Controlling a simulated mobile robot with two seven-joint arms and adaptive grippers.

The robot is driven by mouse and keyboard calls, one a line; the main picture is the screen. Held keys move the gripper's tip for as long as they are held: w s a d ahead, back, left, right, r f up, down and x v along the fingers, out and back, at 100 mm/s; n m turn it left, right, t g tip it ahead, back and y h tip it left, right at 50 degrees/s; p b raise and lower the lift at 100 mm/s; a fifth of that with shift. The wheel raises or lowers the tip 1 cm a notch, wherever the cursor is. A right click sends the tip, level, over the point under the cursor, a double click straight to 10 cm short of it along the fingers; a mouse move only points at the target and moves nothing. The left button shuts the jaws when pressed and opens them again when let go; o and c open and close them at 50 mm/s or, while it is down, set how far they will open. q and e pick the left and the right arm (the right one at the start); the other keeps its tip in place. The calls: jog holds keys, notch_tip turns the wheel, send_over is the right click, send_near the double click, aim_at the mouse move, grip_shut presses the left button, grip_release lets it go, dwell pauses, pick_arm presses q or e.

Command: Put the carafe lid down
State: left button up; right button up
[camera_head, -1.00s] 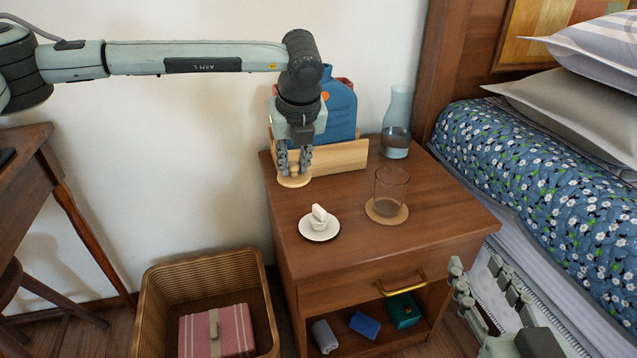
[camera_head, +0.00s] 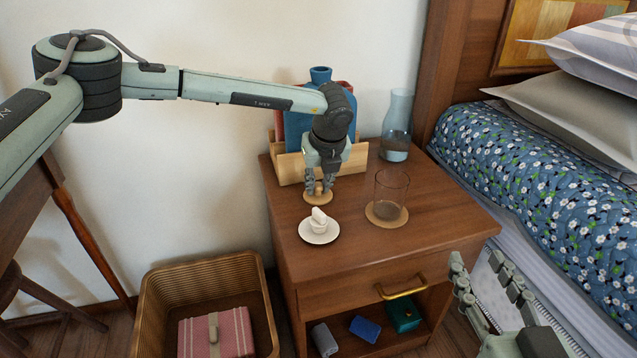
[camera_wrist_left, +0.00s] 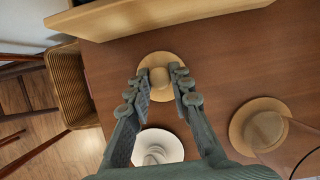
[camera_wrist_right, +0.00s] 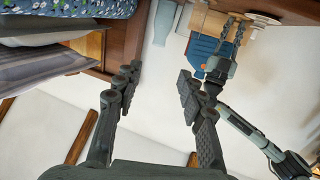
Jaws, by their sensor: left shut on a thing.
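The carafe lid (camera_head: 318,197) is a round tan disc with a knob. My left gripper (camera_head: 319,186) is shut on its knob, fingers pointing down over the nightstand (camera_head: 285,215). In the left wrist view the lid (camera_wrist_left: 160,70) sits between the fingertips. I cannot tell whether the disc touches the nightstand top. The pale blue glass carafe (camera_head: 397,125), with water in its lower part, stands uncovered at the back right corner. My right gripper (camera_head: 488,285) is open and empty at the lower right, off the nightstand's front; its fingers (camera_wrist_right: 155,85) are apart.
A white saucer (camera_head: 304,234) with a small white item is just in front of the lid. A drinking glass (camera_head: 392,190) on a round coaster (camera_head: 372,216) stands to the right. A wooden holder (camera_head: 290,168) with a blue bottle-shaped thing is behind. The nightstand's front right top is clear.

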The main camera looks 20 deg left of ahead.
jog(key=shift+s, duration=0.1)
pick_arm(q)
jog(key=o, duration=0.9)
pick_arm(e)
jog(key=shift+a+r, duration=0.1)
jog(key=shift+a, duration=0.15)
pick_arm(q)
jog(key=shift+r, duration=0.1)
jog(key=v, duration=1.2)
pick_arm(e)
jog(key=f, duration=0.1)
jog(key=d+f+g+h, duration=0.1)
jog(key=f, duration=0.1)
jog(key=shift+d, duration=0.3)
